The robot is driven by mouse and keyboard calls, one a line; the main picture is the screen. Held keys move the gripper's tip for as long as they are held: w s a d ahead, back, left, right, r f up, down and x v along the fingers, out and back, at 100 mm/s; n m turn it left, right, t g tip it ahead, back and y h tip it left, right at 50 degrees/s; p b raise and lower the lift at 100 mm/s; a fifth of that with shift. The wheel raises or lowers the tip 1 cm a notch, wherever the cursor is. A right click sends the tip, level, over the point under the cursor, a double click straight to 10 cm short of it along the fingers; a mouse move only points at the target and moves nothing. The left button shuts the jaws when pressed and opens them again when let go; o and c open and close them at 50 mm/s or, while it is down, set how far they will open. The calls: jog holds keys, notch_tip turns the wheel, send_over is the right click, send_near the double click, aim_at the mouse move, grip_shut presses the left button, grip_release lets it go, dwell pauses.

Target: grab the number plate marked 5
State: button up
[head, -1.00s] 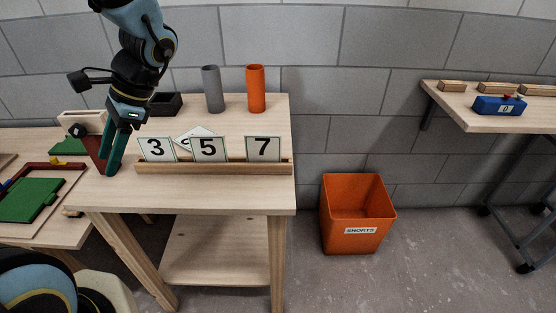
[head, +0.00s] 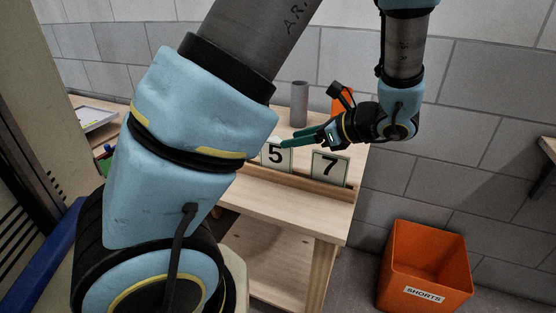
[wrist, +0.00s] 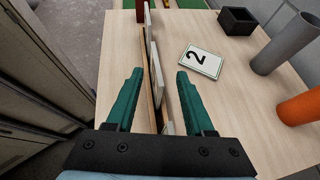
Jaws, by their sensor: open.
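The white plate marked 5 (head: 275,158) stands upright in the wooden rail (head: 300,183), left of the plate marked 7 (head: 329,169). My gripper (head: 284,142) is at the upper edge of the 5 plate in the head view. In the wrist view my gripper (wrist: 159,76) is open, looking along the rail, with one finger on each side of the plate line. An edge-on plate (wrist: 155,66) shows between the fingertips, apparently the 5. I cannot tell how deep the fingers reach. The plate marked 3 is hidden by my arm in the head view.
A plate marked 2 (wrist: 202,62) lies flat behind the rail. A grey cylinder (head: 299,104), an orange cylinder (wrist: 299,108) and a black box (wrist: 237,20) stand on the table. An orange SHORTS bin (head: 424,265) stands on the floor at right.

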aim_at(272, 155)
jog(key=p+x, duration=0.1)
jog(key=x, duration=0.4)
jog(key=shift+s+a, duration=0.15)
jog(key=shift+a, duration=0.05)
jog(key=shift+c, duration=0.3)
grip_shut()
dwell(0.9)
